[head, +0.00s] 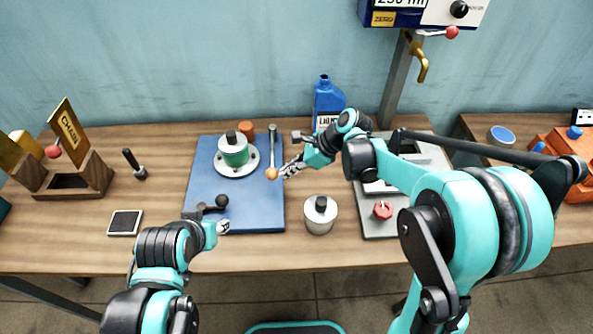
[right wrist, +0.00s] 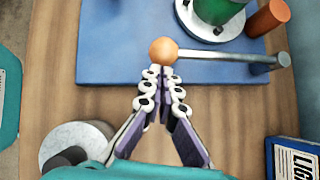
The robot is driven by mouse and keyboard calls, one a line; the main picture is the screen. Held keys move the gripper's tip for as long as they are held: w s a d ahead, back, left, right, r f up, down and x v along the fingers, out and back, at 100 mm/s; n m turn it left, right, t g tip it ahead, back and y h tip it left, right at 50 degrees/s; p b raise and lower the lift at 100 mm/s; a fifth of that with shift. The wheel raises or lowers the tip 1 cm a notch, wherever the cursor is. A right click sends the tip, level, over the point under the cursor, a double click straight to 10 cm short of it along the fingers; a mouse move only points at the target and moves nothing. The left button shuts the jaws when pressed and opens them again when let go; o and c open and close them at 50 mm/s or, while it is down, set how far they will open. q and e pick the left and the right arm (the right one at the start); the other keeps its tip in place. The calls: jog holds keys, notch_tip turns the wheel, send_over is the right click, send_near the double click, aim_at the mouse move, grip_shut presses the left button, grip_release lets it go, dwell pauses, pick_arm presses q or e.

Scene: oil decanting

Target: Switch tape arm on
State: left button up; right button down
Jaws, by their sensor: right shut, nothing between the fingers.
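The likely tape arm is a grey metal rod (head: 272,148) with an orange ball at its near end. It lies over the blue mat (head: 260,215). It also shows in the right wrist view (right wrist: 215,54), with its ball (right wrist: 163,50) just beyond my fingertips. My right gripper (head: 284,172) is shut and empty, right beside the ball at its right; whether it touches is unclear. It shows in the right wrist view too (right wrist: 164,72). My left gripper (head: 225,227) is low over the mat's front left edge, with its fingers too small to read.
A green-banded vessel (head: 235,150) sits on a white plate left of the rod. An orange cylinder (head: 246,128) stands behind. A blue bottle (head: 325,103) stands behind my right arm.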

jog(key=shift+a, duration=0.1)
dwell(0.3)
jog(key=a+m, duration=0.1)
jog(key=a, duration=0.2)
jog(key=a+t, duration=0.1)
jog(key=a, duration=0.3)
jog(key=a+m+p, duration=0.1)
jog(key=a, duration=0.2)
jog(key=shift+w+a+m+t, duration=0.15)
jog(key=shift+m+t, duration=0.15)
jog(key=shift+t, duration=0.1)
jog(key=shift+w+a, duration=0.2)
jog(key=shift+a, duration=0.3)
jog(key=shift+a+r, duration=0.1)
jog(key=shift+a, duration=0.15)
